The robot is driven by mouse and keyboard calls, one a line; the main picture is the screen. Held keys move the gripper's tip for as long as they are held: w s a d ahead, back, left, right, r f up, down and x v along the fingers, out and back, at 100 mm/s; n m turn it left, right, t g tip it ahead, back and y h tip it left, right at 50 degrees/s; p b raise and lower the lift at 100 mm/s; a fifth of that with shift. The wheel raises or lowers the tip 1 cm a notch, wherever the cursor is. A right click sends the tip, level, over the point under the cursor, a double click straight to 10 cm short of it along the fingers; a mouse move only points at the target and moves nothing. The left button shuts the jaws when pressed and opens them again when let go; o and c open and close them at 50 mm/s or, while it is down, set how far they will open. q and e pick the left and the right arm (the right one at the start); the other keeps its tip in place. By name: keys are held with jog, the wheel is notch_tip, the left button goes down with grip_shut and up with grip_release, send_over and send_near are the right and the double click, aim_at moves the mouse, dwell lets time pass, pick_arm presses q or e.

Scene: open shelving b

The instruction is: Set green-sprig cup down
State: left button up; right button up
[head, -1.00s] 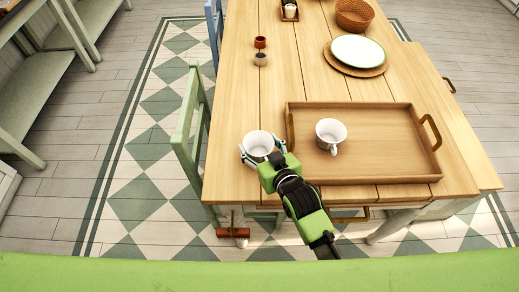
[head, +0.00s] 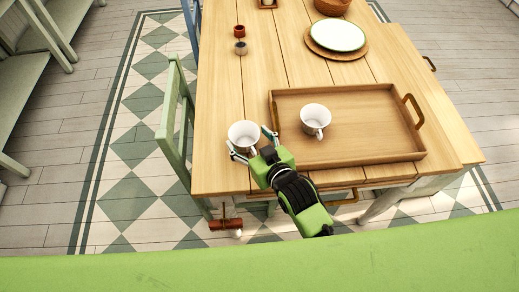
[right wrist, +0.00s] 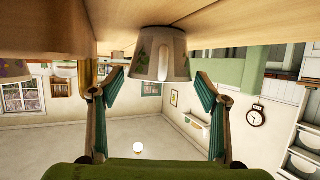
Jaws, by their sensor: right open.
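The green-sprig cup (head: 243,136) stands upright on the bare wood of the table, just left of the tray. It is white, with a small sprig print that shows in the right wrist view (right wrist: 160,62), where the picture is upside down. My right gripper (head: 252,146) is open at the cup's near side. Its fingers (right wrist: 160,88) are spread to either side of the cup, with gaps visible in the right wrist view. A second white cup (head: 315,119) stands on the wooden tray (head: 370,142). My left gripper is not in view.
The tray's left edge is close to my right finger. A plate on a woven mat (head: 337,36), a red cup (head: 239,31) and a basket (head: 331,6) stand farther back. A green chair (head: 172,110) is at the table's left side. Bare table lies behind the cup.

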jog(key=v, duration=0.9)
jog(key=shift+s+d, duration=0.1)
jog(key=shift+s, duration=0.05)
